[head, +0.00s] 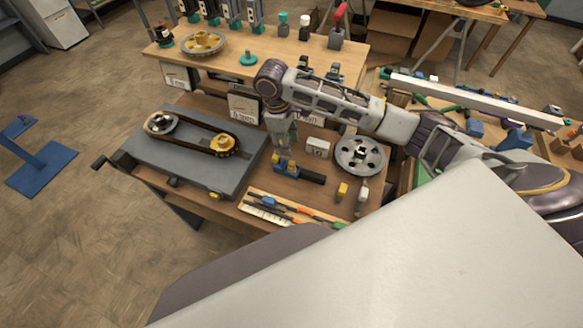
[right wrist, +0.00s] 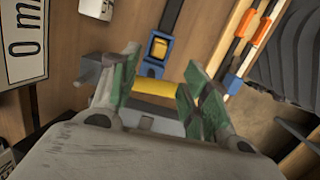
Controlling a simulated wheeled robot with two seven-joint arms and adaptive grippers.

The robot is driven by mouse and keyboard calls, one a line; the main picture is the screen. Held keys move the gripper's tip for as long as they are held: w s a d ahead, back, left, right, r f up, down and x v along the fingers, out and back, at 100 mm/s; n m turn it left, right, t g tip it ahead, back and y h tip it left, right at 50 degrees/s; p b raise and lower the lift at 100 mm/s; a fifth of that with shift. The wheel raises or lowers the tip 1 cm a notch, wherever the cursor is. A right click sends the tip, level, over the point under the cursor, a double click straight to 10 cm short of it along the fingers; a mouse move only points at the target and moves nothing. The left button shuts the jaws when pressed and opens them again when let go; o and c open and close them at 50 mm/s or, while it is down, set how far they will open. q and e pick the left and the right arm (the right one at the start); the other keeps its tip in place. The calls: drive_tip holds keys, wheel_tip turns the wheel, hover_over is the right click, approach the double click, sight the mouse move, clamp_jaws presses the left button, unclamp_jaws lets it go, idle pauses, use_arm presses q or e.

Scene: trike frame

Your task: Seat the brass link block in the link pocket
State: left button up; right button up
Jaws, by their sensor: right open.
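My right gripper (head: 284,150) reaches down over the wooden bench, just right of the grey chain plate. In the right wrist view its green-padded fingers (right wrist: 152,90) are apart. A yellow, brass-coloured piece (right wrist: 155,87) shows between and beyond the fingertips; I cannot tell whether they touch it. Beyond it is a blue fixture (right wrist: 150,69) with a small yellow block (right wrist: 159,47) in it and a black bar running away. This blue fixture (head: 291,170) also shows in the head view. I cannot tell for sure which yellow piece is the link block, nor make out the pocket. My left gripper is out of view.
The grey plate (head: 165,160) carries a chain around two sprockets. A spoked wheel (head: 360,155), a white box (head: 317,149) and a yellow block (head: 342,191) stand to the right. Coloured tools (head: 295,210) lie along the front edge. A raised shelf (head: 300,60) stands behind.

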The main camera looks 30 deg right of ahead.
hover_over(291, 163)
drive_tip(key=shift+w+a+f, duration=0.1)
drive_tip(key=shift+w+f, duration=0.05)
drive_tip(key=shift+f, duration=1.25)
drive_tip(key=shift+w+a+f, duration=0.1)
drive_tip(key=shift+f, duration=1.25)
drive_tip(key=shift+f, duration=0.1)
drive_tip(key=shift+s+d+f, duration=0.15)
drive_tip(key=shift+f, duration=1.2)
drive_tip(key=shift+s+d+f, duration=0.1)
drive_tip(key=shift+d+f, duration=0.05)
drive_tip(key=shift+f, duration=1.15)
clamp_jaws()
